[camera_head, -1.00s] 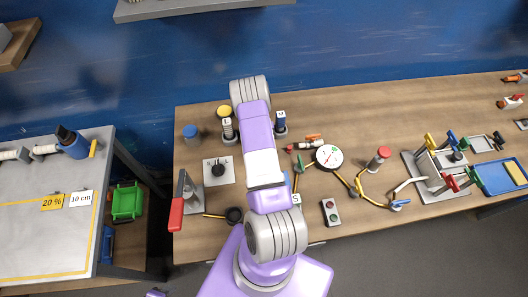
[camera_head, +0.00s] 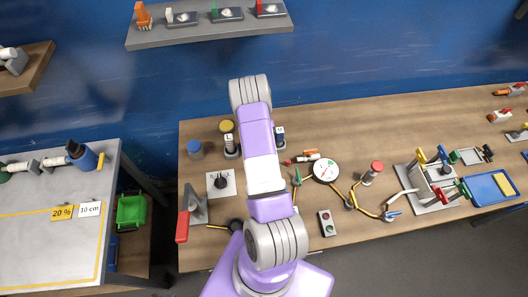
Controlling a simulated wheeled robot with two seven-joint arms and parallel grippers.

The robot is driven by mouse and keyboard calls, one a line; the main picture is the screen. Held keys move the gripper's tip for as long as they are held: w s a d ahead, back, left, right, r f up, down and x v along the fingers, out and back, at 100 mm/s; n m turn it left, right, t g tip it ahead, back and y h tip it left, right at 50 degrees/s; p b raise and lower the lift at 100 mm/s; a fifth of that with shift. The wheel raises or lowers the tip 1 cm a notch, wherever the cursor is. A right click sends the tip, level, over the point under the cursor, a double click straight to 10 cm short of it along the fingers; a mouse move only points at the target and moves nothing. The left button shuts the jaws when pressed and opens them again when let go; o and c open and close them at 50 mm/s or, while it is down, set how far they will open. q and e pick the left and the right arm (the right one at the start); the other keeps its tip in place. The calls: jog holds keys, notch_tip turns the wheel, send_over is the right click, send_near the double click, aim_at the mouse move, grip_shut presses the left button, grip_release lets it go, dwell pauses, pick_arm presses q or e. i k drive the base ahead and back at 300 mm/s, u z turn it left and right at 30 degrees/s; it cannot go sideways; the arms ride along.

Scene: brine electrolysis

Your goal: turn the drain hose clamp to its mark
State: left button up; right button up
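Neither gripper shows; my purple and white arm rises through the middle of the view and covers part of the bench. A yellow hose (camera_head: 370,211) runs along the bench to the right of my arm. A green lever (camera_head: 297,177) stands beside my arm, and a blue lever (camera_head: 391,214) sits by the hose's right end. A white curved tube (camera_head: 402,193) lies near it. I cannot tell which of these is the drain hose clamp, and no mark for it can be made out.
A round white gauge (camera_head: 326,171), a red-topped post (camera_head: 373,173) and a two-button box (camera_head: 327,223) stand on the wooden bench (camera_head: 385,133). A clamp rack (camera_head: 430,190) and a blue tray (camera_head: 490,189) are at right. A red-handled lever (camera_head: 183,226) stands at the left edge.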

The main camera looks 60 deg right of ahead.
aim_at(309, 153)
jog(key=k, duration=2)
